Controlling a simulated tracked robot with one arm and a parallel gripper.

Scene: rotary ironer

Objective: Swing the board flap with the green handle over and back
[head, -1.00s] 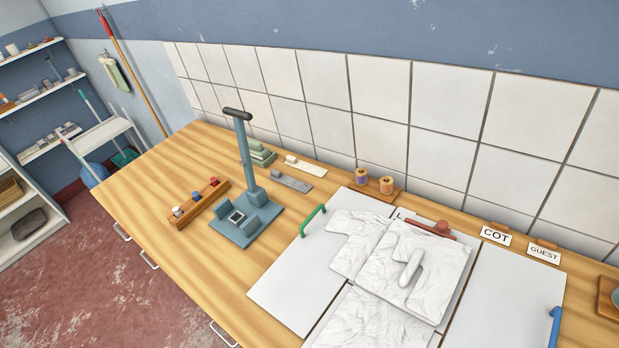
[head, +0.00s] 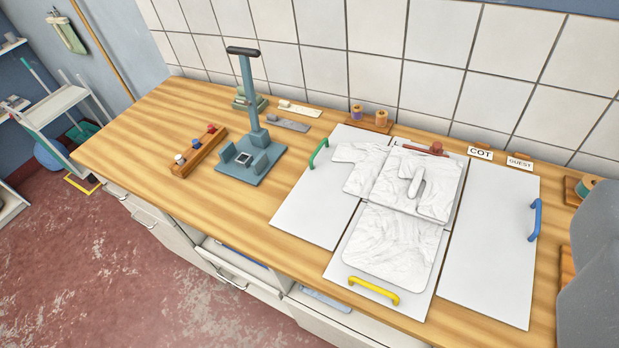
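The left board flap (head: 304,213) lies flat on the wooden counter, with the green handle (head: 318,153) standing at its upper left edge. A white garment (head: 390,240) is spread over the middle board, with one sleeve reaching left over the top of the green-handled flap. A pale rounded piece lies on the garment's upper part. A flap with a yellow handle (head: 374,291) is at the front, and the right flap (head: 488,246) with a blue handle (head: 535,219) lies flat. My gripper's fingers are not in view.
A teal press stand (head: 252,130) stands left of the boards. A wooden rack with several pegs (head: 199,150) is beside it. Spools (head: 369,118) and COT and GUEST cards (head: 481,153) line the back. A grey shape, perhaps my arm, fills the right edge. Counter's left end is clear.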

